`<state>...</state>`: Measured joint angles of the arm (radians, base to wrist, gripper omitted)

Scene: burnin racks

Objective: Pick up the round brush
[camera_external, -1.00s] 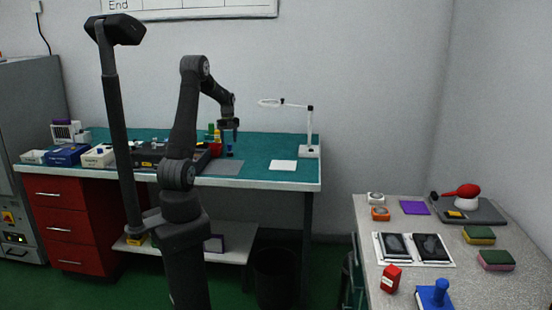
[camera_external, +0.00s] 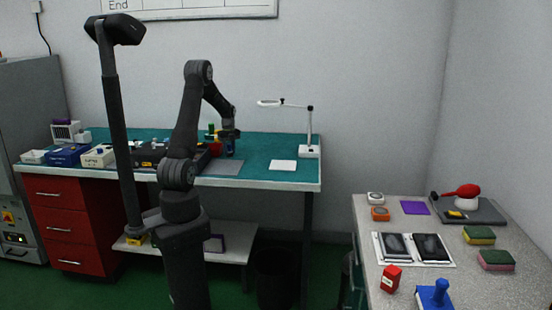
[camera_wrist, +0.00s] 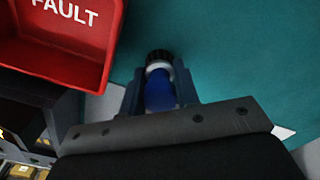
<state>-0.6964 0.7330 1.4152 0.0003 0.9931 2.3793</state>
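The round brush (camera_wrist: 159,94) has a blue body, a pale ring and a dark round end. In the wrist view it stands between the two dark fingers of my gripper (camera_wrist: 159,75). The fingers are apart, one on each side of it, and I see no firm contact. In the external view my gripper (camera_external: 230,138) is low over the green bench, and the blue of the brush (camera_external: 230,149) shows just below it.
A red bin marked FAULT (camera_wrist: 65,52) is close to the left of my gripper. A grey mat (camera_external: 222,168), a white sheet (camera_external: 283,165) and a magnifier lamp (camera_external: 309,150) are on the bench (camera_external: 258,150).

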